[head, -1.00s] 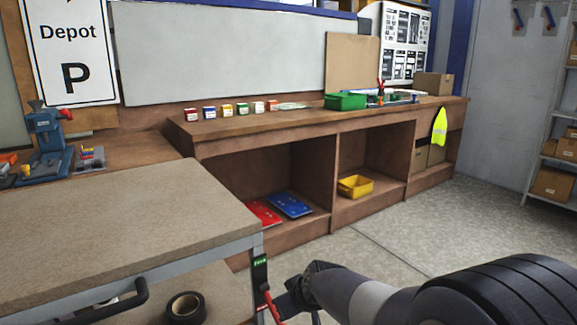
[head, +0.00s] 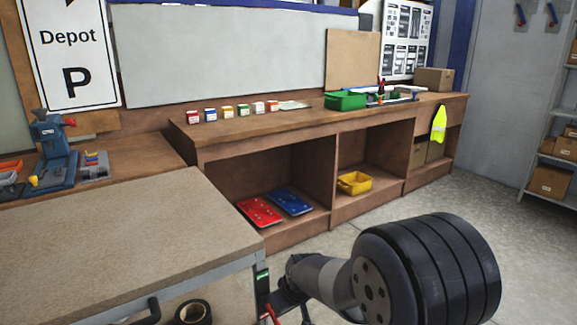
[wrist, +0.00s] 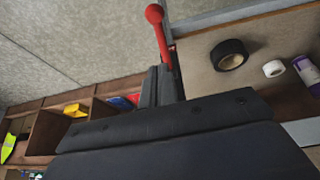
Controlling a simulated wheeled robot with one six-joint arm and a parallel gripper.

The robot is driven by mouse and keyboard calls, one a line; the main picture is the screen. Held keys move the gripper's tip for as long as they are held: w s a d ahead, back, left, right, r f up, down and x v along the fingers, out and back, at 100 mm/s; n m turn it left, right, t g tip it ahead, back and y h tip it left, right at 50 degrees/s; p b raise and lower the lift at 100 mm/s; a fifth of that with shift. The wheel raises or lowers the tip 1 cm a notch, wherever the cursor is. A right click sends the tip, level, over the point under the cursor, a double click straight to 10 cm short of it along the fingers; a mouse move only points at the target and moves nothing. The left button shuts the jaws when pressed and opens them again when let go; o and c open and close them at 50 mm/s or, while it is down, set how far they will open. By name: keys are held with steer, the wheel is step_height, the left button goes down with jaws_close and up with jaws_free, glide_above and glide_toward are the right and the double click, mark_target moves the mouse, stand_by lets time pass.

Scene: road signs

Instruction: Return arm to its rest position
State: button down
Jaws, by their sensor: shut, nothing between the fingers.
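My arm (head: 325,275) reaches in from the lower right in the head view, with a dark ribbed joint at its near end. Its far end is low beside the right corner of the near table, partly cut off by the picture's bottom. In the wrist view my gripper (wrist: 160,86) shows as dark fingers close together, with nothing between them. A red rod with a ball end (wrist: 154,14) stands just beyond the fingers, by the table's edge. I cannot tell whether they touch.
The near table (head: 110,240) has a lower shelf holding black tape (wrist: 229,55) and a white roll (wrist: 273,69). The long workbench (head: 260,128) has a yellow bin (head: 355,183), a red plate (head: 259,212) and a blue plate (head: 288,201) below. Open floor (head: 465,205) lies right.

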steer(key=shift+w+a+r+g+p, duration=0.15)
steer(key=shift+w+r+g+p, duration=0.15)
steer(key=shift+p, duration=0.55)
